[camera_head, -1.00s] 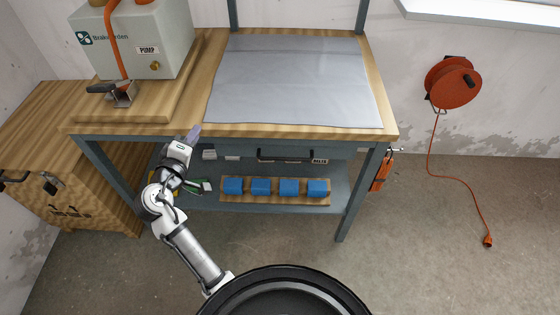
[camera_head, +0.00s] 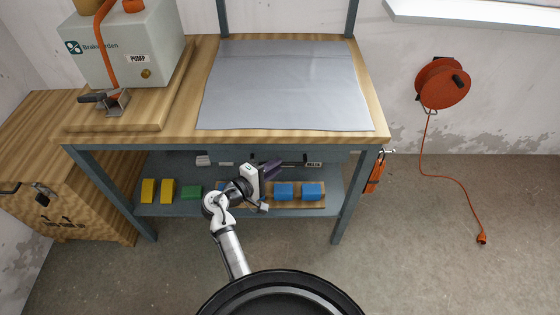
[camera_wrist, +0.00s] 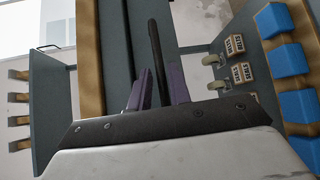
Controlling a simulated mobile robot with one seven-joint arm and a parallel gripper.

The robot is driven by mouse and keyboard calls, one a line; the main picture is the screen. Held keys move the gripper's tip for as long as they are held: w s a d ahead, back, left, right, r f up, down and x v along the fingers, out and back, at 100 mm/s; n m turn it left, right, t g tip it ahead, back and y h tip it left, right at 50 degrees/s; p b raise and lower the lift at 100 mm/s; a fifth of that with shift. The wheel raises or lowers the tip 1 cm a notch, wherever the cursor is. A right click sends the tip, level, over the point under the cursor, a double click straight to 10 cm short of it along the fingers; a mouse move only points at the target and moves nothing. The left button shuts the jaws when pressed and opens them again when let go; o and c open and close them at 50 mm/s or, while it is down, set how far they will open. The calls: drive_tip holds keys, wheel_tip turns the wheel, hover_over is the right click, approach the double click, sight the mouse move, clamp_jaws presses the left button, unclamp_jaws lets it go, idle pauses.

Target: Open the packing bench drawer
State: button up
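The packing bench drawer (camera_head: 334,156) is a blue-grey front under the bench top, with a label at its right; it looks shut. Its dark bar handle (camera_head: 292,161) is partly hidden by my gripper (camera_head: 270,169) in the head view. In the wrist view the black handle (camera_wrist: 155,45) runs up the picture, lined up between the two purple fingers of my gripper (camera_wrist: 160,88). The fingers are apart, one on each side of the bar. I cannot tell whether they touch it or how deep the bar sits between them.
The packing bench (camera_head: 240,138) has a grey mat (camera_head: 290,85) on top. Blue blocks (camera_head: 312,190) and yellow blocks (camera_head: 167,190) are on the lower shelf (camera_head: 180,209), close below my arm. A pump box (camera_head: 125,50) stands at left.

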sight(289, 158)
drive_tip(key=shift+x, duration=1.45)
drive_tip(key=shift+c, duration=0.3)
drive_tip(key=shift+a, duration=0.1)
clamp_jaws()
